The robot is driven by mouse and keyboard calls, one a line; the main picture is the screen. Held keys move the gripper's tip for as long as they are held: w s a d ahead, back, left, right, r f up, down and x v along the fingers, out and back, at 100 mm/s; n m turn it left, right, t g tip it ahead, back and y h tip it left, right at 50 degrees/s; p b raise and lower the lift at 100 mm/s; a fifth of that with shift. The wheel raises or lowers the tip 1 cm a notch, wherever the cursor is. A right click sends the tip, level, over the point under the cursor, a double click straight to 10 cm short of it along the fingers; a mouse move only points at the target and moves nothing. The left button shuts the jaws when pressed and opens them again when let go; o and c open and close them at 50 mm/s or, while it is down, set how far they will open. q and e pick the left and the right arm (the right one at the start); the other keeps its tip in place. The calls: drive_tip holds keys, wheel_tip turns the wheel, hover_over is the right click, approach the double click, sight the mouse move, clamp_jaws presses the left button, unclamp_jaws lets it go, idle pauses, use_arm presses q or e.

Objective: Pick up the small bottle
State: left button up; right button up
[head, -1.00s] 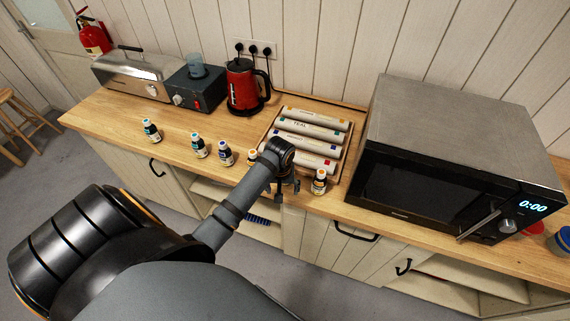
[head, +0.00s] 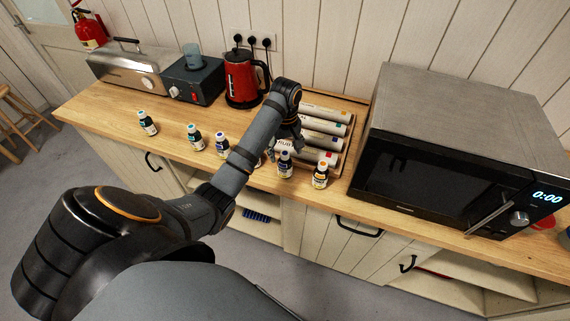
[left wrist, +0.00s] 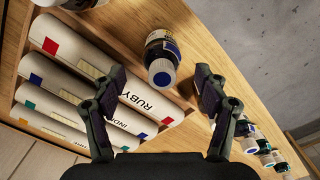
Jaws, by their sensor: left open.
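Several small dropper-size bottles stand along the counter's front edge. A bottle with a dark-blue cap (head: 285,163) stands in front of the tray of rolls. In the left wrist view a dark bottle with a blue-and-white top (left wrist: 162,62) sits ahead of and between my open fingers, apparently this same one. My left gripper (head: 283,140) is open and empty, pointing down just behind the blue-capped bottle; it also shows in the left wrist view (left wrist: 160,84). An orange-marked bottle (head: 320,176) stands to the right. My forearm mostly hides another bottle. My right gripper is not in view.
A wooden tray with labelled rolls (head: 325,127) lies close behind the bottles. A microwave (head: 450,150) stands right, a red kettle (head: 243,80) behind. More bottles (head: 195,137) stand left. The counter's front edge is near.

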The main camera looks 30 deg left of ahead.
sight(285, 162)
use_arm(q)
drive_tip(key=shift+f, duration=0.15)
wheel_tip(285, 162, down, 5)
drive_tip(key=b, duration=0.3)
drive_tip(key=shift+s+b, duration=0.1)
drive_tip(key=shift+b, duration=0.25)
drive_tip(key=shift+f, duration=0.1)
drive_tip(key=c, duration=1.3)
drive_tip(key=r+p, duration=0.2)
drive_tip(key=r, duration=0.1)
drive_tip(key=r+p, duration=0.2)
drive_tip(key=shift+s+a, duration=0.25)
drive_tip(key=shift+s, duration=0.05)
drive_tip(key=s+a+r+p, duration=0.1)
drive_tip(key=s+r, duration=0.1)
drive_tip(key=s, duration=0.2)
drive_tip(key=s+a+r+p, duration=0.1)
drive_tip(key=s+a+r, duration=0.1)
drive_tip(key=s+r, duration=0.1)
drive_tip(key=s+a+r+p, duration=0.1)
drive_tip(key=s+r+p, duration=0.1)
drive_tip(key=s, duration=0.3)
drive_tip(key=shift+s+a+r, duration=0.25)
drive_tip(key=shift+s+r, duration=0.05)
drive_tip(key=shift+r, duration=0.3)
